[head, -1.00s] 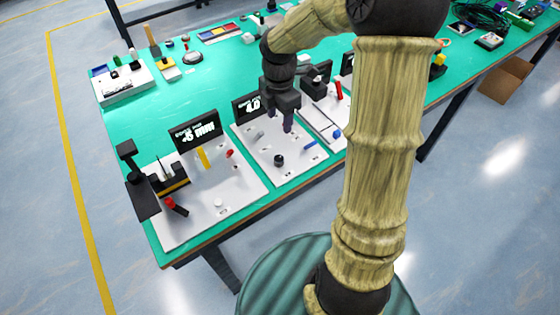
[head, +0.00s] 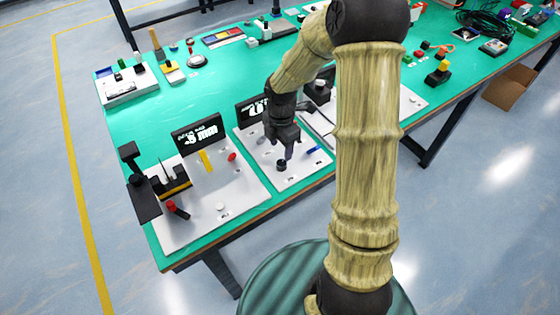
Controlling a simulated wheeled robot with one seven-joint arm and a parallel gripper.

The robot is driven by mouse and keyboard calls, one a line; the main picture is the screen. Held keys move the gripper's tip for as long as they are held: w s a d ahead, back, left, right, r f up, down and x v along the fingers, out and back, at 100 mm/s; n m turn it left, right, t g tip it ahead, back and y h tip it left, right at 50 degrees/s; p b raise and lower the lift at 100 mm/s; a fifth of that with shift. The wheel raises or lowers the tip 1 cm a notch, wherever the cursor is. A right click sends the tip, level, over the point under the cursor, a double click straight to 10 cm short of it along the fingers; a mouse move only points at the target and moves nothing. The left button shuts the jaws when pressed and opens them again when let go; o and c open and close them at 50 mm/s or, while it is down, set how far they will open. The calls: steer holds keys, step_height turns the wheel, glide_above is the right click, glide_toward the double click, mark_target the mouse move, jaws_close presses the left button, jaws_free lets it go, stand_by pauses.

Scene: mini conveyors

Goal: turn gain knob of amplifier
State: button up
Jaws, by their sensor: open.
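A small dark round knob (head: 281,165) stands on the middle white board (head: 291,181), near its front; I cannot read whether it is marked as gain. The board has a black sign (head: 250,111) at its back, partly hidden by my arm, its lettering unclear. My gripper (head: 280,151) points down just above and behind the knob. Its fingers are apart and nothing shows between them. Whether a finger touches the knob cannot be told.
A blue lever (head: 313,150) lies to the right of the knob on the same board. The left white board (head: 225,190) carries a yellow lever (head: 205,161), a red knob (head: 232,156) and a black-and-yellow device (head: 174,182).

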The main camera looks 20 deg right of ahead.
mark_target(281, 164)
step_height(281, 164, down, 6)
steer(key=shift+f, duration=0.65)
steer(key=shift+w, duration=0.15)
steer(key=shift+a, duration=0.1)
steer(key=shift+s, duration=0.2)
steer(key=shift+c, duration=1)
steer(key=c, duration=0.7)
steer(key=shift+c, duration=0.3)
